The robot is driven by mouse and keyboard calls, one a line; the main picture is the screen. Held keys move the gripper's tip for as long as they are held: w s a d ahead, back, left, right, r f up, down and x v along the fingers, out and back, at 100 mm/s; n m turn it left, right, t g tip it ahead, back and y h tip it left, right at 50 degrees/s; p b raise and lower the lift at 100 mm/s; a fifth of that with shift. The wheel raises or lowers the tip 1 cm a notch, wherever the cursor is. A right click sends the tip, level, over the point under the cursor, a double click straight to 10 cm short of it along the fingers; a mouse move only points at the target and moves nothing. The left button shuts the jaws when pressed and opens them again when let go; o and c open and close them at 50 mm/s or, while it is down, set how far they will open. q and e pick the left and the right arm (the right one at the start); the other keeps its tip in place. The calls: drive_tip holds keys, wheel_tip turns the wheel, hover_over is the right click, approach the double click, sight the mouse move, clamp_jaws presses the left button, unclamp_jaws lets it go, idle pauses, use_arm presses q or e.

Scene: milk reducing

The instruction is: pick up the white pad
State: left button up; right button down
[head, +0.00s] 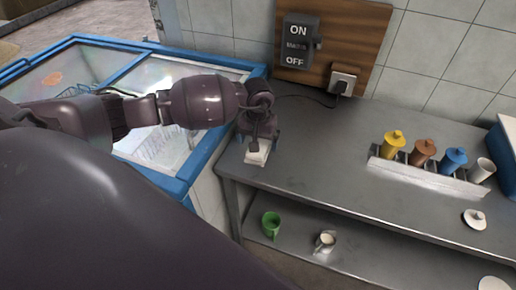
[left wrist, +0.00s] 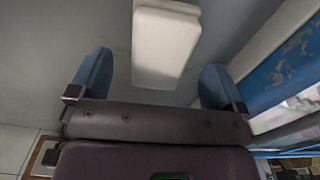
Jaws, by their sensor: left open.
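The white pad (head: 257,156) lies on the left end of the metal counter (head: 310,165), near its left edge. My left gripper (head: 257,143) is directly above the pad and partly hides it in the head view. In the left wrist view the pad (left wrist: 166,45) is a pale block seen beyond and between the two blue fingertips (left wrist: 156,80). The fingers are spread wide on either side, with visible gaps to the pad. My right gripper is not seen in either view.
A blue-framed glass freezer (head: 185,185) stands left of the counter. A rack (head: 425,172) with colored-lid containers and a white lid (head: 474,218) are on the right. A green mug (head: 271,224) and a white cup (head: 325,241) stand on the lower shelf. The counter's middle is clear.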

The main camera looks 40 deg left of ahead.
use_arm(q)
drive_tip(key=shift+f, duration=1.55)
drive_tip(key=c, duration=1)
